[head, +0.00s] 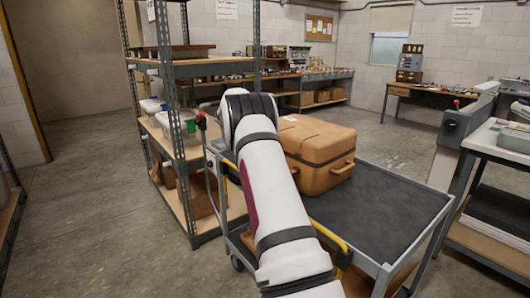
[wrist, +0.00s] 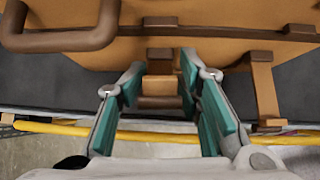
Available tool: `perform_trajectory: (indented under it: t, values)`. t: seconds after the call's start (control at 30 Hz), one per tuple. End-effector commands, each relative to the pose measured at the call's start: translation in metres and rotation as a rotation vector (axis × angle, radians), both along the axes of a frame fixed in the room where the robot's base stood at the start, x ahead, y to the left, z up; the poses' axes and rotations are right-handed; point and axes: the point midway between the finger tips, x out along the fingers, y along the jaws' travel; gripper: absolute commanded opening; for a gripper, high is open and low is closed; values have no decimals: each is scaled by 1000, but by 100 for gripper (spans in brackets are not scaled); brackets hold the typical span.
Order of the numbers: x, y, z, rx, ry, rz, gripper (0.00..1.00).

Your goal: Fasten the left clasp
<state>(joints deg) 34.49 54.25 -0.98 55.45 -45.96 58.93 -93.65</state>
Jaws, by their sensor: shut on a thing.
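A tan case (head: 318,145) with a brown handle sits on a cart, partly hidden by my arm in the head view. In the wrist view the case (wrist: 220,22) fills the top, with a curved handle (wrist: 60,41) at upper left. My gripper (wrist: 160,76) has its teal-padded fingers on either side of the left clasp (wrist: 159,88), a short tan strap with brown ends, and is shut on it. The exact contact is hard to see. A second clasp (wrist: 265,92) hangs down at the right, apart from my fingers. My gripper is hidden in the head view.
The cart's dark top (head: 385,215) is bare to the right of the case. A yellow bar (wrist: 60,130) runs along the cart's near edge below my fingers. A metal shelf (head: 180,150) stands close on the left, and a table (head: 500,150) on the right.

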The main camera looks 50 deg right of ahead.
Motion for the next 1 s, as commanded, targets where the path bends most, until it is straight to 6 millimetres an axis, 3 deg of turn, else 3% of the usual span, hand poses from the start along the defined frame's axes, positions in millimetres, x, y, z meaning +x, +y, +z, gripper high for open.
perform_trajectory:
  t: [0.33,0.83,0.87,0.9,1.0]
  values:
    - [1,-6,7,120,-29,3,0]
    - [0,-8,9,134,-31,4,0]
    - [0,-8,9,134,-31,4,33]
    - [0,-8,9,134,-31,4,42]
    - [0,-8,8,135,-30,3,42]
